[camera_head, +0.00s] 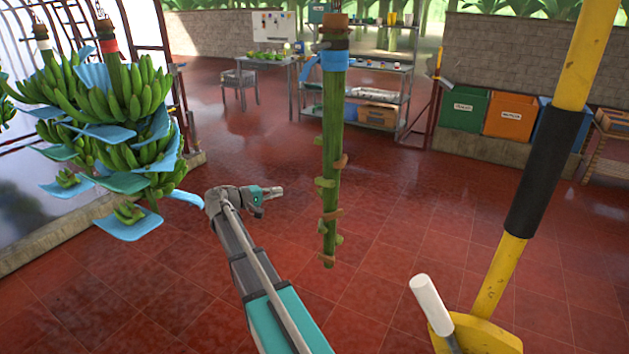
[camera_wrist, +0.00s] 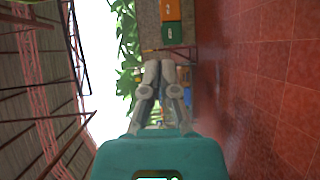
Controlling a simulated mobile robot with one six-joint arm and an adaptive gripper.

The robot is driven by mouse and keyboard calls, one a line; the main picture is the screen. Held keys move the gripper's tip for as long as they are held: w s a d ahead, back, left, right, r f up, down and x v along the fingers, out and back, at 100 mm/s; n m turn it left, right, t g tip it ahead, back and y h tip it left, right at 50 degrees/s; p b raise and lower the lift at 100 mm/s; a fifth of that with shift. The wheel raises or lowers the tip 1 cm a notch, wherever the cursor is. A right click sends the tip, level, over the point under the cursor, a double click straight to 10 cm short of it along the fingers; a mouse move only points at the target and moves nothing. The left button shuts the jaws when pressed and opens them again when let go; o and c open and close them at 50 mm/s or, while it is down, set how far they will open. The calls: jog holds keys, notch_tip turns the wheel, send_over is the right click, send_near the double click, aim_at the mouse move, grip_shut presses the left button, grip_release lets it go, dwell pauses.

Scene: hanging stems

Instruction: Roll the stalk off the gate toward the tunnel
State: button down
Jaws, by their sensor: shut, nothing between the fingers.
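The bare stalk (camera_head: 333,130) is a long green stem hanging upright in the middle of the head view. Short cut stubs line its lower half, and a blue strap and dark clamp wrap its top. What it hangs from is above the picture, so the gate is not identifiable. My gripper (camera_head: 278,192) is left of the stalk's lower part and appears apart from it, its tips toward it. In the wrist view the gripper (camera_wrist: 160,68) has its fingers together with nothing between them; the stalk does not show there.
Full banana bunches (camera_head: 125,105) with blue sheets hang at left, close to my arm. A yellow post (camera_head: 575,80) with a black sleeve stands at right. Behind are a shelf rack (camera_head: 382,112), a table (camera_head: 262,60) and green and orange bins (camera_head: 510,116). Red floor is clear around the stalk.

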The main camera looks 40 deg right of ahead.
aim_at(328, 184)
jog(key=shift+w+d+r+h, duration=0.35)
jog(key=shift+w+r, duration=0.05)
jog(key=shift+r, duration=0.2)
jog(key=shift+w+d+r+h, duration=0.3)
jog(key=shift+w+r+h, duration=0.05)
jog(key=shift+r, duration=0.2)
jog(key=shift+d, duration=0.15)
jog(key=s+d, duration=0.5)
jog(key=d, duration=0.5)
jog(key=shift+s, duration=0.35)
jog(key=shift+s, duration=0.1)
jog(key=s, duration=0.1)
jog(key=s+d, duration=0.1)
jog(key=s, duration=0.1)
jog(key=s+d, duration=0.1)
jog(key=shift+s, duration=0.35)
